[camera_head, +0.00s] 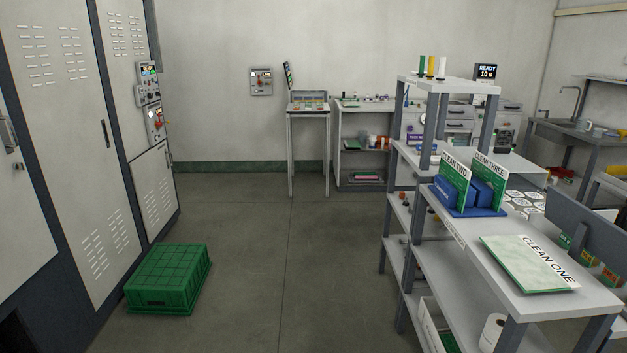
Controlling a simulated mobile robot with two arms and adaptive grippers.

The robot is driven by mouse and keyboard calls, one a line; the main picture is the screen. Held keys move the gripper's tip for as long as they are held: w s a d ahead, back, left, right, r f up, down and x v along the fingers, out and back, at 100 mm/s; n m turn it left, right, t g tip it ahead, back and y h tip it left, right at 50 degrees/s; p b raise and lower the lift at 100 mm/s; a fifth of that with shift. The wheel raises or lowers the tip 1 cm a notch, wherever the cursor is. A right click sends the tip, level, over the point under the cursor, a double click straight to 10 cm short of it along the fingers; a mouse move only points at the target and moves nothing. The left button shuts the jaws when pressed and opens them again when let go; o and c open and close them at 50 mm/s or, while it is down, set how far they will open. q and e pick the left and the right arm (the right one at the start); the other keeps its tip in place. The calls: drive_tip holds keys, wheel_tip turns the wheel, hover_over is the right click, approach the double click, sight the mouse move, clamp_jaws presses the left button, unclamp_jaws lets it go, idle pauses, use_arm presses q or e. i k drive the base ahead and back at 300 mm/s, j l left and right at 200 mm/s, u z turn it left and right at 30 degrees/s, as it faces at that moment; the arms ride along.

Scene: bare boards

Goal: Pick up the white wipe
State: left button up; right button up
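I cannot make out a white wipe for certain in the head view. Neither of my grippers is in view. A white roll (492,332) stands on the lower shelf of the right-hand bench, partly cut off by the picture's bottom edge. A pale green board (515,265) marked CLEAN ONE lies flat on the bench top (478,268). Two more boards, CLEAN TWO (454,180) and CLEAN THREE (489,172), stand upright in a blue rack (460,212) behind it.
A green crate (167,278) sits on the floor beside the grey cabinets (65,120). The floor (285,255) between cabinets and bench is clear. A small table (308,111) and a shelf unit stand at the back wall. A sink counter (570,130) is at the far right.

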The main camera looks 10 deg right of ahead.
sight(434, 159)
drive_tip(key=i, duration=5.65)
drive_tip(key=i+z, duration=0.25)
drive_tip(key=z, duration=0.2)
drive_tip(key=i+j+z, duration=0.15)
drive_tip(key=z, duration=0.3)
drive_tip(key=i+j+z, duration=0.25)
drive_tip(key=z, duration=0.15)
drive_tip(key=i, duration=0.05)
